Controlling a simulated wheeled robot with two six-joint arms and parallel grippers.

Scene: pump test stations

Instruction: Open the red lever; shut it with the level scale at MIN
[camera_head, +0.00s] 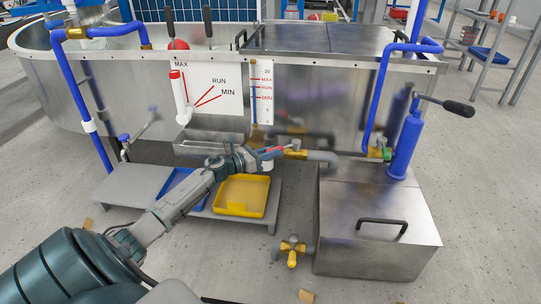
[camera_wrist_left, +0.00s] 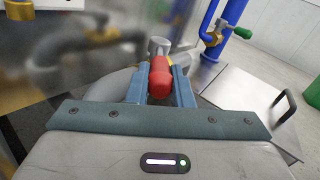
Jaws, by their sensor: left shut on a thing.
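My left gripper (camera_head: 266,154) reaches in front of the tank and is shut on the red lever. In the left wrist view the red lever (camera_wrist_left: 160,78) sits between the two blue-grey fingers of the gripper (camera_wrist_left: 160,88), with a grey metal fitting behind it. In the head view the gripper mostly hides the lever, beside a brass valve (camera_head: 294,152) on a grey pipe. My right gripper is not in view.
A white lever with a red tip (camera_head: 179,92) stands on a MAX/RUN/MIN plate (camera_head: 222,78). A yellow tray (camera_head: 240,196) lies on a low grey bench (camera_head: 120,190) below the gripper. A metal box (camera_head: 340,235) with a blue hand pump (camera_head: 405,148) stands at right.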

